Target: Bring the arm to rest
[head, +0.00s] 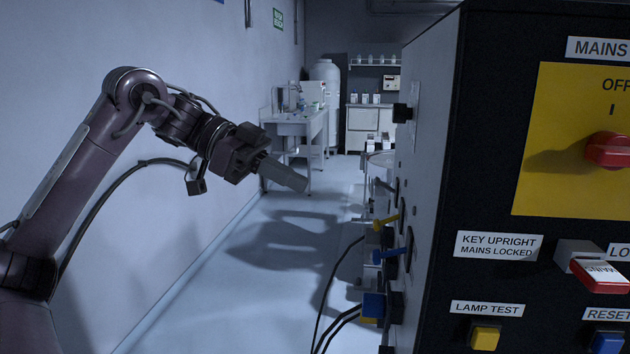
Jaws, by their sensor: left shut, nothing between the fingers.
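My left arm comes in from the left and reaches up and over, with its left gripper (287,175) in the open space left of the black control cabinet (470,150). My right gripper does not show.
The cabinet's front carries a red rotary switch (608,150) on a yellow plate (560,100), a red key tag (600,275) and a yellow button (485,337). Yellow and blue levers and cables stick out of its left side. A sink bench (300,122) stands far back. The aisle floor is clear.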

